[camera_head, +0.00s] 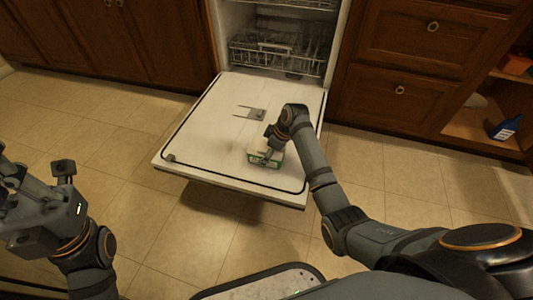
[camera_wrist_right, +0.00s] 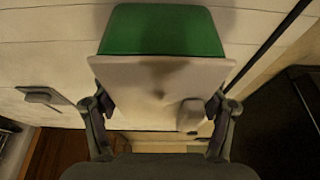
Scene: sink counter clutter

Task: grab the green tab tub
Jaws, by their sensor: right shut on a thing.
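The green tab tub (camera_head: 265,157), pale on top with green on its side, is on the open dishwasher door in the head view. In the right wrist view the tub (camera_wrist_right: 160,32) shows a green part beyond a pale, smudged face. My right gripper (camera_head: 268,146) reaches it from above; in the wrist view its two fingers (camera_wrist_right: 160,108) press on opposite sides of the pale part. Whether the tub's underside touches the door is hidden. My left gripper (camera_head: 38,205) is at the far left, away from the tub, partly cut off; its jaw gap is unclear.
The dishwasher door (camera_head: 215,125) lies folded down, its edges free above the tiled floor. Inside is a wire rack (camera_head: 275,52). Wooden cabinets (camera_head: 410,95) flank it. A blue bottle (camera_head: 505,128) stands on an open shelf at right. The floor left of the door is clear.

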